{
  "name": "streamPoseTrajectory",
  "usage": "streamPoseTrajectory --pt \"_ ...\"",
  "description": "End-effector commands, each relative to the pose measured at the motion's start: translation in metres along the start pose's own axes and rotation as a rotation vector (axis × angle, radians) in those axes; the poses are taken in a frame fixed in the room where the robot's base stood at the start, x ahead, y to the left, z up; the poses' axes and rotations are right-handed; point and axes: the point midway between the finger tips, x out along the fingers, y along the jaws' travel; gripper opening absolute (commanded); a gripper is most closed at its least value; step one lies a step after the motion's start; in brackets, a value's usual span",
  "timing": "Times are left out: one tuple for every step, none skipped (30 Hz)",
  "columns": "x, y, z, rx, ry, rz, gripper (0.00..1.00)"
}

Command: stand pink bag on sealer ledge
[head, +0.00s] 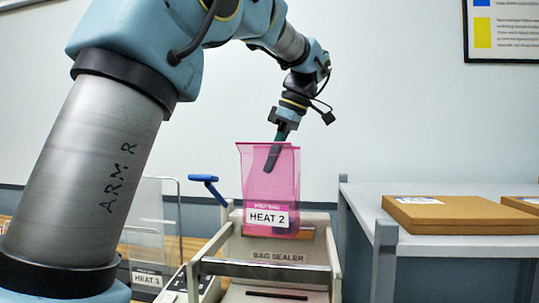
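The pink bag (285,180) is a see-through pouch labelled POLY BAG, HEAT 2. It is upright, in front of the back of the bag sealer (326,252). My gripper (272,160) points down at the bag's upper part, with a dark finger over the bag and the other finger largely hidden. It looks shut on the bag. The bag's lower edge is level with an orange-brown strip on the sealer (306,233), which shows to its right. I cannot tell whether the bag rests on it or hangs just above.
A metal bar (265,271) crosses the sealer's front, and a blue-handled lever (203,178) rises at its left. A clear bag labelled HEAT 3 (147,230) stands at left, partly behind my arm. A grey shelf (362,203) with brown flat boxes (455,214) is at right.

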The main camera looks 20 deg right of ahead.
Motion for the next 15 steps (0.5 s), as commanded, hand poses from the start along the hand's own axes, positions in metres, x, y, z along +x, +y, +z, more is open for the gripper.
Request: streamPoseTrajectory --pt "-0.002 0.006 -0.002 -0.001 0.001 -0.001 0.0" --pt "-0.002 0.009 -0.003 -0.001 0.002 -0.001 0.0" --pt "0.006 0.009 0.0 0.0 0.001 0.0 0.0" --pt "0.011 0.009 0.003 0.0 0.001 0.0 0.0" --pt "0.014 0.008 0.004 0.0 0.001 0.0 0.0" --pt "0.018 0.008 0.006 0.0 0.001 -0.001 0.0" --pt "0.021 0.008 0.007 0.0 0.001 -0.001 0.0" --pt "0.024 0.008 0.008 0.0 0.001 -0.001 0.0" --pt "0.028 0.008 0.01 0.0 0.001 -0.001 0.0" --pt "0.03 0.008 0.011 0.0 0.001 0.0 0.0" --pt "0.034 0.008 0.012 0.0 0.001 0.0 0.0" --pt "0.038 0.008 0.014 0.0 0.001 0.0 0.0" --pt "0.041 0.008 0.015 0.0 0.001 0.001 0.0" --pt "0.044 0.008 0.017 0.0 0.001 0.001 0.0" --pt "0.049 0.008 0.018 0.0 0.001 0.0 0.0"
